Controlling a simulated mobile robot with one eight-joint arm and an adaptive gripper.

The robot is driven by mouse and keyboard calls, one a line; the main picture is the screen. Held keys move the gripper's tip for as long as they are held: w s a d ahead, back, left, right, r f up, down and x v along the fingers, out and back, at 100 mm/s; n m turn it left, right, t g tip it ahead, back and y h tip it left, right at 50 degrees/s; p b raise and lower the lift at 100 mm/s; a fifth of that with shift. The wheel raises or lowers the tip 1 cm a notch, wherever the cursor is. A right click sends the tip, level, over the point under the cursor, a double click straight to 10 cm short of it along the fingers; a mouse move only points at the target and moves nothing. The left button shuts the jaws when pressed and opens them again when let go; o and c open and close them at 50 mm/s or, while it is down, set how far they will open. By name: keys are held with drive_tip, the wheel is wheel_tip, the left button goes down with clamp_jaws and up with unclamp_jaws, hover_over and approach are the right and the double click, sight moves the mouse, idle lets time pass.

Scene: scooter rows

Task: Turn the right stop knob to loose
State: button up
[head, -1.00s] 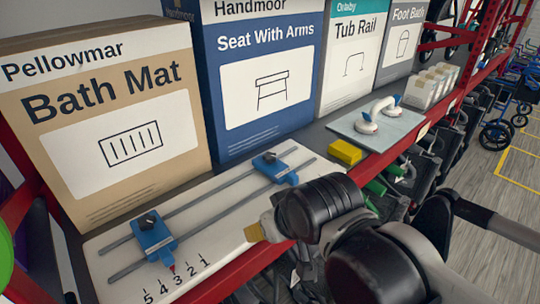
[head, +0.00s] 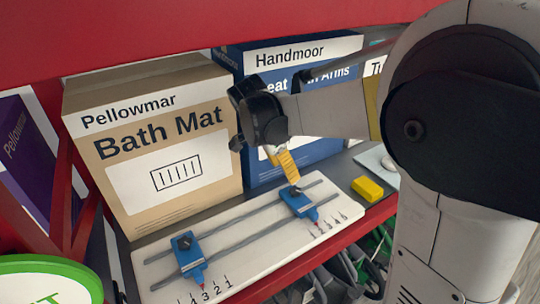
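The white board (head: 240,262) on the shelf carries two rails with two blue stops. The right stop (head: 303,207) sits toward the board's right end, with a small dark knob (head: 295,191) on top. The left stop (head: 188,258) has a dark knob (head: 184,243) and a red pointer near the printed numbers. My gripper (head: 290,170) hangs just above the right stop, its yellow ridged finger pointing down at the right knob. The fingertip partly overlaps the knob, and I cannot tell whether they touch. The finger gap is not clear, and the knob's setting is too small to read.
A tan Bath Mat box (head: 160,165) and a blue Seat With Arms box (head: 235,62) stand behind the board, close to my gripper. A yellow block (head: 367,189) lies right of the board. A red shelf beam (head: 200,22) crosses above.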

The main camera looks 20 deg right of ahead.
sight(295, 190)
drive_tip(key=shift+m, duration=0.3)
drive_tip(key=b+x, duration=0.2)
drive_tip(key=x, duration=0.9)
drive_tip(key=shift+w+r, duration=0.1)
drive_tip(key=shift+w, duration=0.05)
drive_tip(key=c, duration=1.2)
